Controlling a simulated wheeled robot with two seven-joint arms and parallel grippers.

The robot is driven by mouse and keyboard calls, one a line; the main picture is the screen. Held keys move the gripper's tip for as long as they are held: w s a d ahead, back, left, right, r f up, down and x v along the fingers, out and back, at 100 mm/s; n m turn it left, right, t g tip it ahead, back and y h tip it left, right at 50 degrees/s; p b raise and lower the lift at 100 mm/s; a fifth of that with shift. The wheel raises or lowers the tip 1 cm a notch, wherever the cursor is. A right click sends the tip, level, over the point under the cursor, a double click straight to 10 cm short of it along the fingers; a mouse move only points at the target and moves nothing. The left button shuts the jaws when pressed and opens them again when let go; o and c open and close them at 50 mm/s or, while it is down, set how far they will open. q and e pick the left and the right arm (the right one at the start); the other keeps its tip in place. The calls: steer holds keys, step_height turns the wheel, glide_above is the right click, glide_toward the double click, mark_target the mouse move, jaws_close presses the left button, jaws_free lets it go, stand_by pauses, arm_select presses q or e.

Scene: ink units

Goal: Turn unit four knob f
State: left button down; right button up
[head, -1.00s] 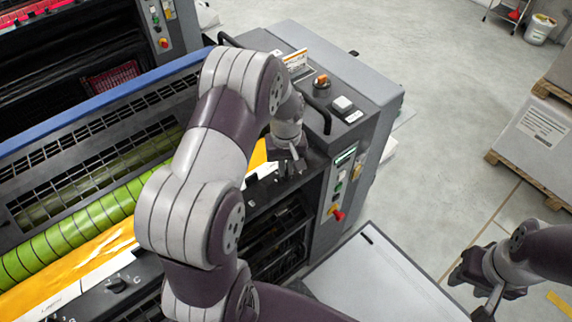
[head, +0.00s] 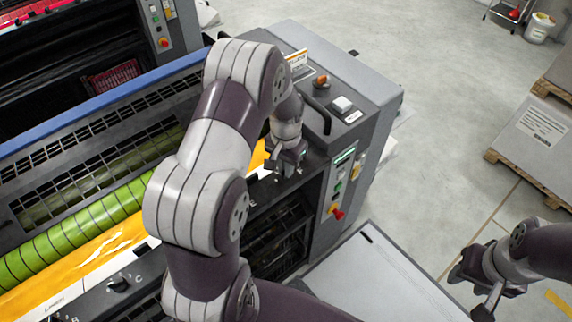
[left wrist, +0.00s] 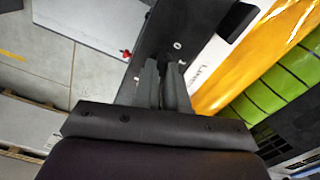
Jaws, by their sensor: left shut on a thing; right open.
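My left gripper (head: 283,172) points down at the right end of the dark ledge (head: 150,268) on the near side of the ink unit. It is shut on a small knob there, which the fingers hide almost fully. In the left wrist view the two fingers (left wrist: 165,82) are close together over the ledge; a small white mark shows beyond them, too small to read. A dark knob with the letter C (head: 118,283) sits further left on the same ledge. My right gripper (head: 484,290) is open and empty over the floor at the right.
The green segmented roller (head: 75,232) and yellow-orange ink strip (head: 85,262) run beside the ledge. A grey console (head: 350,95) with an orange knob and a black handle stands right of my left gripper. A red switch (head: 337,212) juts from its side. A pallet box (head: 535,135) stands right.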

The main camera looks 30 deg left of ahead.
arm_select(q)
steer(key=shift+w+m, duration=0.1)
steer(key=shift+m, duration=0.3)
steer(key=c, duration=1.2)
jaws_free()
step_height(320, 180, up, 13)
steer(key=shift+f+b, duration=0.1)
steer(key=shift+b, duration=0.85)
